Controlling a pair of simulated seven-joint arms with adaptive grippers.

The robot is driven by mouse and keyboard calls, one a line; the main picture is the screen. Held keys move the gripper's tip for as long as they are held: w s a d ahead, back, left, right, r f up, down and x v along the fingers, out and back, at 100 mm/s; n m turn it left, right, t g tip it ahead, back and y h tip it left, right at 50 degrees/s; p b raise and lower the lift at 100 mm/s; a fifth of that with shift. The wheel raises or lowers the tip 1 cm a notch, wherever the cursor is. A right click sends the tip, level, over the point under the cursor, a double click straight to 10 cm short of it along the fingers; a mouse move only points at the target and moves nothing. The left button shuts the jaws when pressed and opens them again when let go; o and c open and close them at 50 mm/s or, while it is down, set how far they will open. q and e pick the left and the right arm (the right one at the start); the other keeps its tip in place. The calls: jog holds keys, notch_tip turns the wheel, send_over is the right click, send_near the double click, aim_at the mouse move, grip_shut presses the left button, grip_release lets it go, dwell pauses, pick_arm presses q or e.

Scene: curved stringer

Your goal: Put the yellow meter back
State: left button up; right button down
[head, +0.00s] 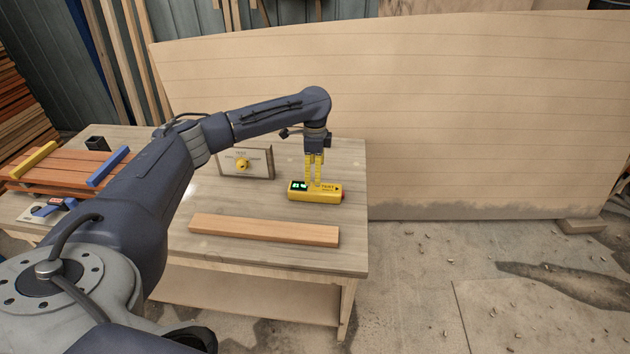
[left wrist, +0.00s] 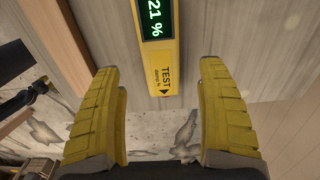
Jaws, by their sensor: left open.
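The yellow meter (head: 328,196) lies on the wooden table near its right side, with a green-lit display at its left end. In the left wrist view the meter (left wrist: 163,52) reads 21 % and carries the word TEST with an arrow. My left gripper (head: 313,184) points straight down over the meter, its fingers close to it. In the left wrist view the left gripper (left wrist: 159,66) is open, with the meter's end between the fingertips and gaps on both sides. Whether the fingers touch the table cannot be told. My right gripper is not in view.
A loose wooden strip (head: 265,230) lies in front of the meter. Reddish boards (head: 70,168) with yellow and blue bars and a black holder (head: 97,143) are at left. A large curved panel (head: 430,110) stands behind.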

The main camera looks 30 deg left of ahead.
pick_arm(q)
jog(key=shift+r, duration=1.1)
